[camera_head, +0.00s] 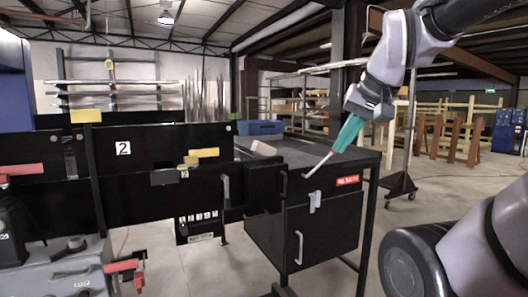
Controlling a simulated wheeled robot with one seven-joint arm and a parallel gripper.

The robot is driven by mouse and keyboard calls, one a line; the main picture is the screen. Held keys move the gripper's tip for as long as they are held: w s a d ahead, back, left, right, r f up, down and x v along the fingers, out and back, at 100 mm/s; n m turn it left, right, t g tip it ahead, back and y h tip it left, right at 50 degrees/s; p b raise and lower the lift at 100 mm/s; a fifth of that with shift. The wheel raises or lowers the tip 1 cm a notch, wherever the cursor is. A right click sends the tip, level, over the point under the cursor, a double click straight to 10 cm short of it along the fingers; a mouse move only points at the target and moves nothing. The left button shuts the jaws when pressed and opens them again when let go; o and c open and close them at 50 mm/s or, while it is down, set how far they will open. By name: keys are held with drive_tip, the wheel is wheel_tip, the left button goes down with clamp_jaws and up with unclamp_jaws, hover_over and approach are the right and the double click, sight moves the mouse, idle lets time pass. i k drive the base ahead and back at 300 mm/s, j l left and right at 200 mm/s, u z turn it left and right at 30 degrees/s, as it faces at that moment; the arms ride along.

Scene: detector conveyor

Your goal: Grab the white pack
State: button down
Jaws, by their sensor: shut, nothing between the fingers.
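My gripper (308,175) reaches in from the upper right, with teal and pale parts pointing down and left. It is shut and empty, in front of the dark bench near its front edge. I cannot pick out a white pack for certain. A small pale flat piece (263,148) lies at the left of the dark bench top (325,154), beside a blue case, and is too small to identify. A small white piece (315,201) shows on the front of the bench's black cabinet, below my gripper.
The blue case (260,127) stands at the back of the bench. Black panels (123,180) with yellow pieces fill the left, and grey machinery (75,270) stands at lower left. A wheeled stand (400,184) is right of the bench. Open floor lies farther right.

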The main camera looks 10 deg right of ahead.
sight(266, 150)
drive_tip(key=l+u, duration=0.1)
drive_tip(key=l, duration=0.3)
drive_tip(key=u, duration=0.5)
drive_tip(key=l+u, duration=0.35)
drive_tip(key=i+l+u, duration=0.1)
drive_tip(key=l+u, duration=0.5)
drive_tip(key=u, duration=0.15)
drive_tip(key=l+u, duration=0.1)
drive_tip(key=l, duration=0.3)
drive_tip(key=k+l+u, duration=0.1)
drive_tip(key=l, duration=0.3)
drive_tip(key=l+u, duration=0.1)
drive_tip(key=l, duration=0.35)
drive_tip(key=k+l, duration=0.15)
drive_tip(key=l, duration=0.25)
drive_tip(key=k+l+u, duration=0.15)
drive_tip(key=l, duration=0.25)
drive_tip(key=l+u, duration=0.1)
drive_tip(key=l, duration=0.3)
drive_tip(key=k+l+u, duration=0.1)
drive_tip(key=l, duration=0.25)
drive_tip(key=k+l, duration=0.15)
drive_tip(key=l, duration=0.2)
drive_tip(key=k+l, duration=0.1)
drive_tip(key=l, duration=0.25)
drive_tip(key=k+l, duration=0.15)
drive_tip(key=l, duration=0.25)
